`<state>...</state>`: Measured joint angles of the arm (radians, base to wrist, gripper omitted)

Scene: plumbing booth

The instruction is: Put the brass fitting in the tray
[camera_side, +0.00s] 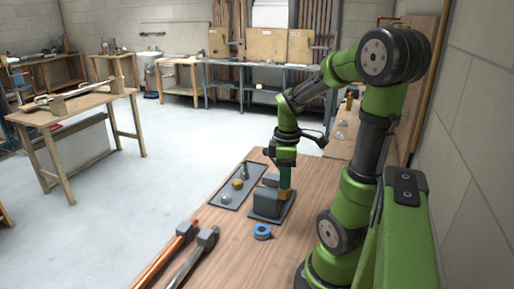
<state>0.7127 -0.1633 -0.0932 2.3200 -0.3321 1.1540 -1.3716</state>
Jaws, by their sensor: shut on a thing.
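My gripper (285,188) points straight down over the wooden bench and is shut on a small brass-coloured piece, the brass fitting (284,196). The fitting is at the right edge of a grey block, close to its dark base plate. I cannot tell whether it touches the plate. A flat dark tray (214,196) lies on the bench left of my gripper. In it are a yellowish round piece (237,184) and small grey pieces (226,198). The fingertips are small and partly merged with the fitting.
The grey block (266,203) stands between my gripper and the tray's near part. A blue tape roll (262,231) lies in front. The bench's right middle (290,235) is fairly clear.

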